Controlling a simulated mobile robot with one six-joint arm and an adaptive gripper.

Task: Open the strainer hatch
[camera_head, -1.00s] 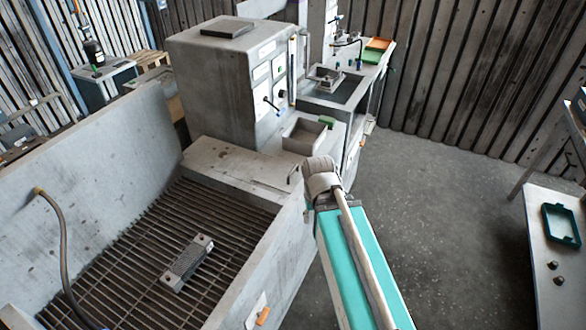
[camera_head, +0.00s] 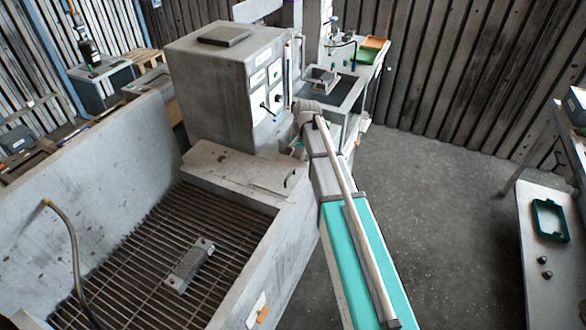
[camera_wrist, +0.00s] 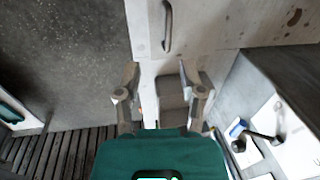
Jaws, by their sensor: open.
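The strainer hatch appears to be the pale flat lid (camera_head: 245,170) on the ledge beside the grated basin. In the wrist view the handle (camera_wrist: 167,26) is at the top centre, on a pale worn surface. My gripper (camera_wrist: 163,92) is open and empty, its two fingers spread below the handle in that picture and apart from it. In the head view my arm reaches past the handle's right side, and the fingers are mostly hidden behind the wrist.
A grey cabinet (camera_head: 225,90) with blue-tipped levers stands behind the lid; a lever (camera_wrist: 262,136) also shows in the wrist view. Open floor (camera_head: 430,230) is to the right.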

